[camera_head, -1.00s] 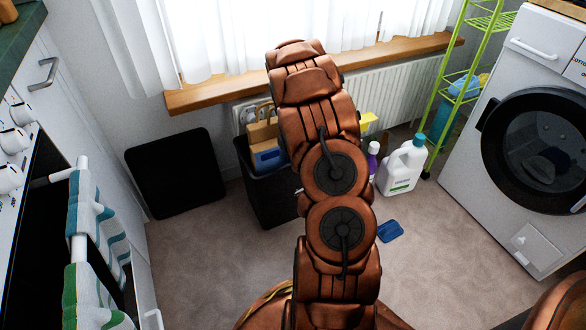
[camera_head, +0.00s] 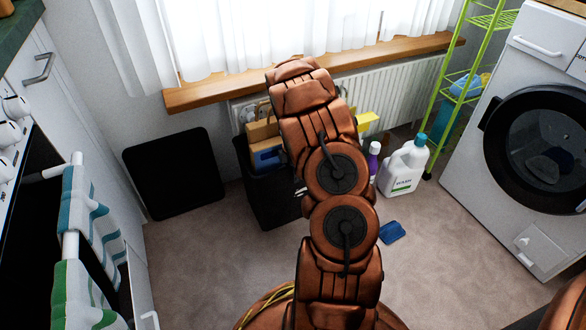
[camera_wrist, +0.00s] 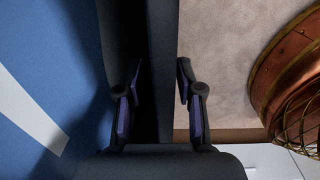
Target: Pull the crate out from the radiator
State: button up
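The crate (camera_head: 268,200) is a dark open box on the carpet, against the white radiator (camera_head: 400,98) under the window sill. It holds a cardboard piece (camera_head: 262,131) and a blue item (camera_head: 268,158). My arm covers its right part and hides most of my gripper in the head view. In the wrist view, my gripper (camera_wrist: 158,85) is open, with a finger on each side of the crate's dark wall (camera_wrist: 164,50). A gap shows between the wall and each finger. The blue item fills the left of that view, carpet the right.
A black panel (camera_head: 178,172) leans at left. The washing machine (camera_head: 500,190) stands at right. Carpet (camera_head: 215,270) in front is clear.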

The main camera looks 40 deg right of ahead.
jog(key=shift+f, duration=0.65)
grip_shut()
dwell(0.4)
